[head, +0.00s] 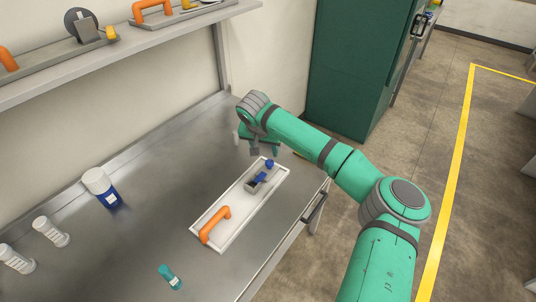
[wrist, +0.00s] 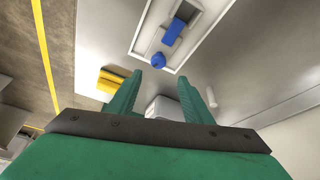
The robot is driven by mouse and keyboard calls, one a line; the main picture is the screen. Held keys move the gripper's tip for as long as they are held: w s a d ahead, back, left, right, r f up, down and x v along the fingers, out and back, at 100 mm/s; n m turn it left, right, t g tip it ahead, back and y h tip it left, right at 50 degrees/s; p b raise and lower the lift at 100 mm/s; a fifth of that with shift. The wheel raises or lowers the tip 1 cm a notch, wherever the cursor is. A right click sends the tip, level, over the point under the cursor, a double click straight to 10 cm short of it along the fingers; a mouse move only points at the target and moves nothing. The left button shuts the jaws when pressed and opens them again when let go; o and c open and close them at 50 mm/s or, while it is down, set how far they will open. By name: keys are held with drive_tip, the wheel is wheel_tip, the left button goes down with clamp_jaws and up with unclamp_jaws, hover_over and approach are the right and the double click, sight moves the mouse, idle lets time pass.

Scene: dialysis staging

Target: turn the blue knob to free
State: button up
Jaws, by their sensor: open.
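A white tray (head: 222,236) lies on the steel table and holds a small grey block (head: 252,186). A blue bar-shaped piece (head: 261,177) sits on the block, with a round blue knob (head: 269,163) at its far end. The wrist view also shows the round blue knob (wrist: 158,60) and the blue bar (wrist: 173,31). My gripper (head: 263,150) is open and empty, above the table by the tray's far end. In the wrist view the fingers (wrist: 160,80) point toward the round knob, apart from it. I cannot read any position marking.
An orange handle (head: 215,225) stands on the tray's near end. A shelf (head: 180,28) runs above at the left. A yellow object (wrist: 110,83) shows beside the fingers.

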sight(269, 162)
drive_tip(key=x, duration=0.9)
drive_tip(key=shift+d+f, duration=0.2)
drive_tip(key=shift+f, duration=0.2)
drive_tip(key=c, duration=1.1)
